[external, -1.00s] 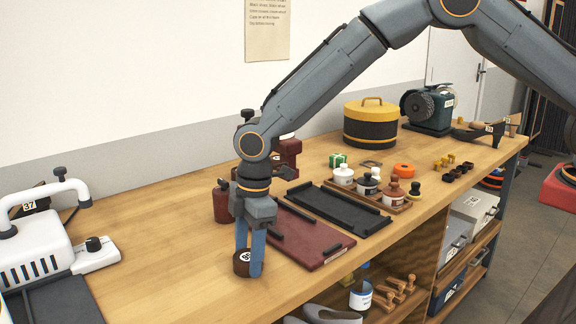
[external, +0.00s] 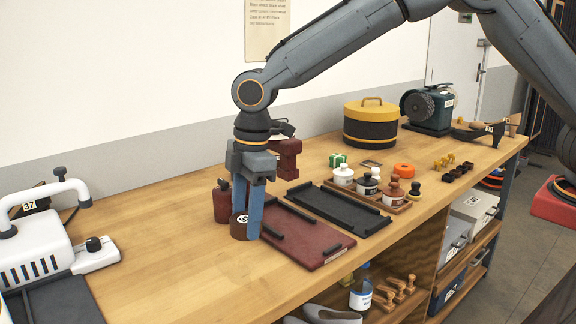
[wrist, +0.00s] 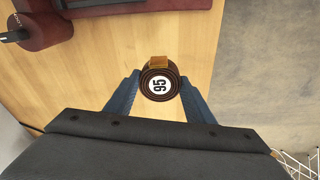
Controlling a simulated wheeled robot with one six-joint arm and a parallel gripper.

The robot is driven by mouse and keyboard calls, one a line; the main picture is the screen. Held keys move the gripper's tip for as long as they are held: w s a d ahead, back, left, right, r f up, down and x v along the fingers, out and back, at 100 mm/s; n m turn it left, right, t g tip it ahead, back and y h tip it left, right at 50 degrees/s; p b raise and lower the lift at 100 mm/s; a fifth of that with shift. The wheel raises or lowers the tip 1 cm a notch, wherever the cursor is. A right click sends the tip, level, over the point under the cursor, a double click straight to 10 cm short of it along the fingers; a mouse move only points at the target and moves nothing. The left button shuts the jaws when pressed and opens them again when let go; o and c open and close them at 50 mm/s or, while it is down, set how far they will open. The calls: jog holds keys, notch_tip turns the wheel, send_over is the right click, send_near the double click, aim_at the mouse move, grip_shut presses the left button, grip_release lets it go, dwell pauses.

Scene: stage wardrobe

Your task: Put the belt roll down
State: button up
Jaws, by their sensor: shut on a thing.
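The belt roll (external: 239,229) is a small dark brown coil with a round white label, which reads 95 in the wrist view (wrist: 160,82). A lighter tan piece shows at its edge there. My gripper (external: 248,222) is shut on the roll, with one blue-grey finger on each side. The wrist view also shows my gripper's fingers (wrist: 161,92) flanking it. The roll is upright with its label facing up, near the left end of the maroon tray (external: 308,238). It looks lifted off the wooden bench (external: 180,272), but the gap beneath is hard to judge.
A dark red canister (external: 221,205) stands close behind the roll. A black tray (external: 345,212) and a rack of bottles (external: 400,207) lie to the right. A white machine (external: 45,245) stands at the left. The bench between it and the roll is bare.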

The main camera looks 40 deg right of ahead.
jog(key=shift+d+r, duration=0.1)
jog(key=shift+r, duration=0.35)
jog(key=s+d+r+m+p, duration=0.2)
jog(key=d+r+m, duration=0.15)
jog(key=d, duration=0.35)
jog(key=s+d+r+m+p, duration=0.1)
jog(key=d+r+m, duration=0.1)
jog(key=d+m, duration=0.35)
jog(key=w+d+f+m+b, duration=0.1)
jog(key=w+d+f+m, duration=0.2)
jog(key=d, duration=1.1)
jog(key=w+d+f+m+h+b, duration=0.1)
jog(key=w+d+f+m, duration=0.2)
jog(key=d, duration=1.2)
jog(key=w+d+f+m+t+b, duration=0.1)
jog(key=w+d+f+m, duration=0.2)
jog(key=d, duration=1.2)
jog(key=shift+m+h, duration=0.4)
jog(key=shift+m, duration=0.2)
